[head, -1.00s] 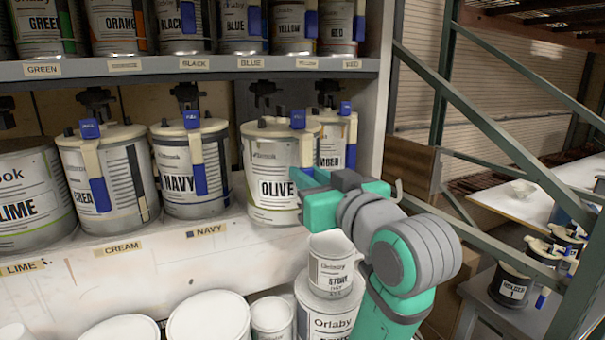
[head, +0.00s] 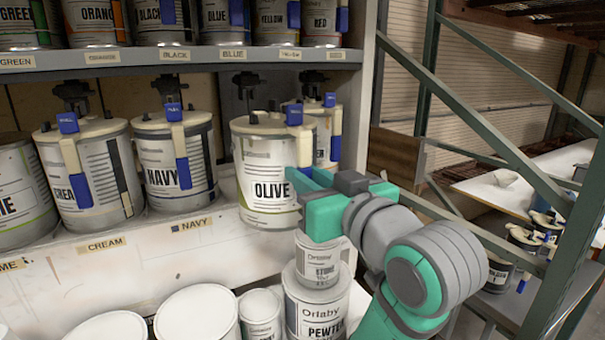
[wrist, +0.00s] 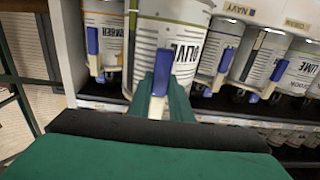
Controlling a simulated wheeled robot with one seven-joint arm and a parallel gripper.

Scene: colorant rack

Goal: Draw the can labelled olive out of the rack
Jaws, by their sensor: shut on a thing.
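The olive can (head: 266,178) is a white can with a cream lid and a blue-tipped handle, in the head view. It is upright and stands out in front of its neighbours, its base overhanging the shelf's front edge. My gripper (head: 303,182) is shut on its handle at the can's right side. In the wrist view the olive can (wrist: 165,45) is just beyond the green fingers (wrist: 162,95), and the blue handle end shows between them. The fingers hide part of the handle.
The navy can (head: 176,165) stands to the left on the shelf, and the umber can (head: 325,125) is behind on the right. Below are a small stone can (head: 318,262) and a pewter can (head: 316,308). The upper shelf (head: 180,63) is above. A green rack post (head: 428,70) stands right.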

